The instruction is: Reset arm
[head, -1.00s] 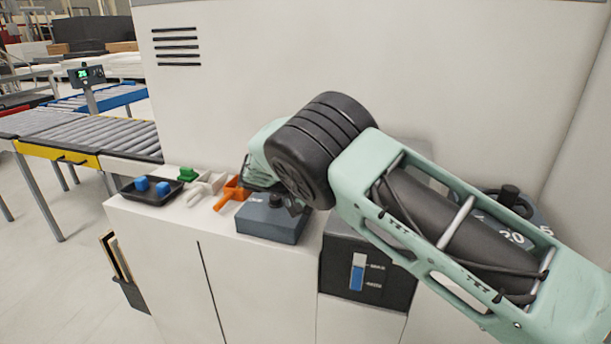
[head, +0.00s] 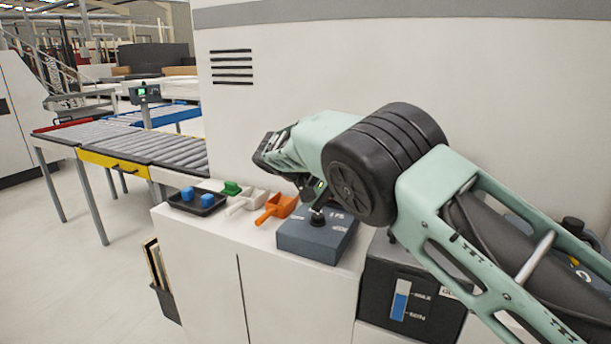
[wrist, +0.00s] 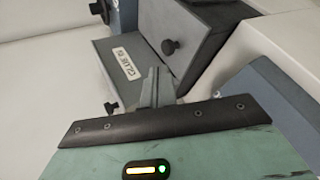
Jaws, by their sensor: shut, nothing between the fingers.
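My gripper (wrist: 155,88) shows in the wrist view with its two grey fingers together and nothing between them. In that view the fingers overlap a dark grey box with a label and a black knob; I cannot tell whether they touch it. In the head view my pale green arm (head: 320,140) reaches in from the right, bent at a big black joint, over the white cabinet top. The gripper's fingertips are not clear in the head view, hidden by my arm.
On the cabinet top are a blue-grey box (head: 305,243), an orange scoop (head: 277,208), a white scoop (head: 247,203), a green piece (head: 232,188) and a black tray (head: 181,205) with blue blocks. A dark glue tank (head: 373,290) is at right. A roller conveyor (head: 120,139) stands left.

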